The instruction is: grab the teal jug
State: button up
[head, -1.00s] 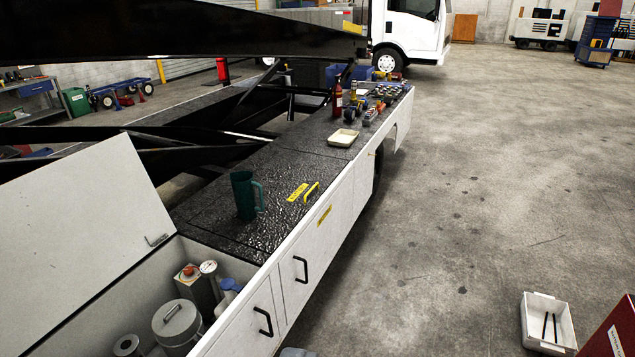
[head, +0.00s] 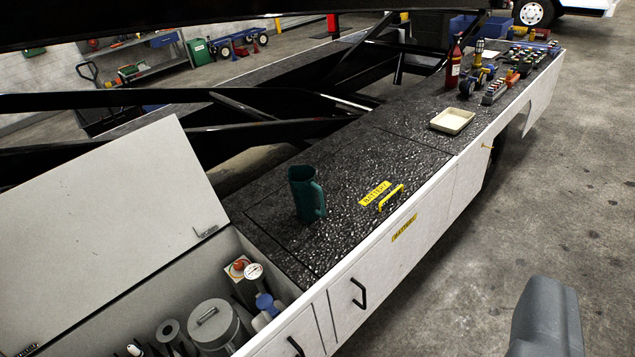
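The teal jug (head: 305,195) stands upright on the black textured deck (head: 350,215) of the loader, left of the yellow battery label. Its handle faces right in the picture. A grey rounded part, which looks like part of my gripper or arm, shows at the bottom right, well apart from the jug. I cannot make out fingertips there, so whether my gripper is open or shut does not show.
An open bin with a raised white lid (head: 105,225) lies left of the jug, holding a grey canister (head: 215,327) and bottles. A yellow handle (head: 391,198), a cream tray (head: 452,120) and a red bottle (head: 454,65) are on the deck. Black beams (head: 180,100) cross behind.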

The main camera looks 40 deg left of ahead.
aim_at(308, 197)
jog(key=u, duration=0.55)
jog(key=i, duration=1.45)
jog(key=u, duration=0.7)
jog(key=k, duration=0.75)
jog(key=u, duration=0.2)
jog(key=i, duration=0.8)
jog(key=z, duration=0.05)
